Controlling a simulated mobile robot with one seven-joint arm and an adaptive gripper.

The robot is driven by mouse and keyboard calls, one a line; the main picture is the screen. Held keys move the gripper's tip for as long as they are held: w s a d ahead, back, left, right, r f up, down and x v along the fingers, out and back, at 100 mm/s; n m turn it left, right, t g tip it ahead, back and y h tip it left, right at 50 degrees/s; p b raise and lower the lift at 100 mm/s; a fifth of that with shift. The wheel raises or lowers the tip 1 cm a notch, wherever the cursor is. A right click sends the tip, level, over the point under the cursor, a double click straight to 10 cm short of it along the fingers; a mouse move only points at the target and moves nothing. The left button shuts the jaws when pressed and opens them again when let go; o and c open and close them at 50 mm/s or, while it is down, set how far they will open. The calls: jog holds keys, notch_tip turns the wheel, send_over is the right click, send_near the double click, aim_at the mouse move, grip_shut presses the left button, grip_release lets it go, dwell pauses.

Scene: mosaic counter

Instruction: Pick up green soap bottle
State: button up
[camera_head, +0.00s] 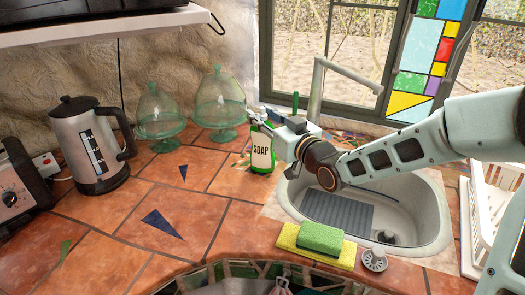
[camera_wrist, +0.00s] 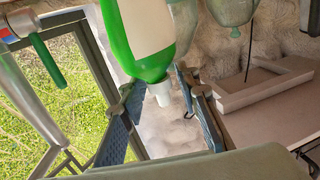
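The green soap bottle (camera_head: 262,150), with a white label reading SOAP, stands upright on the tiled counter just left of the sink. My gripper (camera_head: 268,119) is at the top of the bottle, reaching in from the right. In the wrist view, the picture is turned over and the bottle (camera_wrist: 148,35) hangs from the top edge with its white nozzle pointing down. My gripper (camera_wrist: 157,82) is open there, its two dark fingers spread on either side of the nozzle, with visible gaps. The head view hides part of the bottle's top behind the gripper.
Two green glass cloches (camera_head: 219,101) and a kettle (camera_head: 88,145) stand to the left. The sink (camera_head: 420,240) lies under my arm. A green and yellow sponge (camera_head: 322,237) lies in front, a white dish rack (camera_head: 490,215) at right. The window (camera_head: 345,50) is behind.

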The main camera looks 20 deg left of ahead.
grip_shut()
jog(key=shift+r, duration=0.1)
jog(key=shift+r, duration=0.15)
